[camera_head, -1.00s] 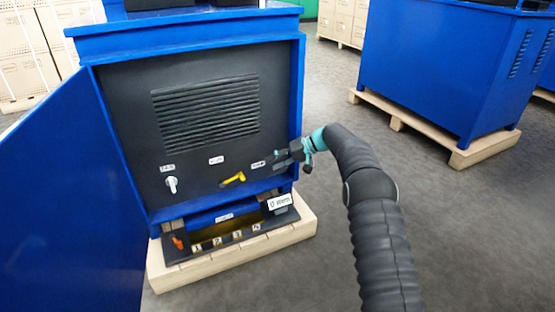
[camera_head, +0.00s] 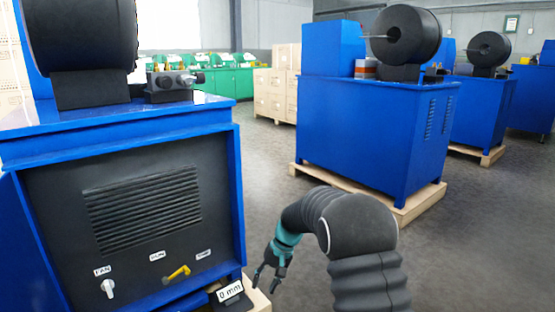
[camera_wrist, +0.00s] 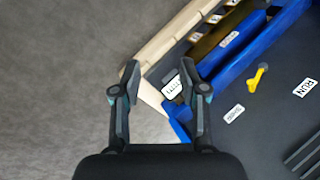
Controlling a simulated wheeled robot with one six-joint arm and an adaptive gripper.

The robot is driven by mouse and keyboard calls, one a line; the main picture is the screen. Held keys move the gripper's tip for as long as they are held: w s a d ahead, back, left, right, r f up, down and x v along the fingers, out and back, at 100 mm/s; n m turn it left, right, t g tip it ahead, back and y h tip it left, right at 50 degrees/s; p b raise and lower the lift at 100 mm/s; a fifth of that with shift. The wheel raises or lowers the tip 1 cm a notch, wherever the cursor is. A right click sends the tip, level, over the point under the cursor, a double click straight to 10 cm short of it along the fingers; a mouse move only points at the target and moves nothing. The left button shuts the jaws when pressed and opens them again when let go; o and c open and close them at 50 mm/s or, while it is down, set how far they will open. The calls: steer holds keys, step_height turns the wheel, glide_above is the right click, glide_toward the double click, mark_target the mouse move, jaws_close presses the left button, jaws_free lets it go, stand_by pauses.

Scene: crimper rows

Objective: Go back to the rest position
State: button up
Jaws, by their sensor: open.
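My gripper (camera_head: 267,275) hangs at the end of my dark arm, in front of the right edge of the near blue machine (camera_head: 120,140). It points downward, and its teal wrist shows above it. In the wrist view my gripper (camera_wrist: 162,75) has its two fingers spread apart with nothing held between them. Behind the fingers are the pale pallet edge (camera_wrist: 150,100) and a white label plate (camera_wrist: 173,87), which reads 0 mm in the head view (camera_head: 230,291). The fingers look apart from both.
A second blue machine (camera_head: 375,130) stands on a pallet at the right. Cartons (camera_head: 278,90) stand at the back. Grey floor (camera_head: 265,165) lies open between.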

steer(key=s+d+r+t+h+p, duration=0.1)
steer(key=s+d+r+t+p, duration=0.1)
steer(key=s+d+r, duration=0.4)
steer(key=s+d+r+t+h+p, duration=0.2)
steer(key=s+d+r, duration=0.5)
steer(key=s+r, duration=0.6)
steer(key=s+d+r+t+h+p, duration=0.1)
steer(key=s+d+r+t+p, duration=0.2)
steer(key=s, duration=1.2)
steer(key=d+r+p, duration=0.1)
steer(key=d+r, duration=0.2)
steer(key=r, duration=0.3)
steer(key=shift+s+d+r+m+h, duration=0.2)
steer(key=shift+s+m+h, duration=0.05)
steer(key=shift+m+h, duration=0.05)
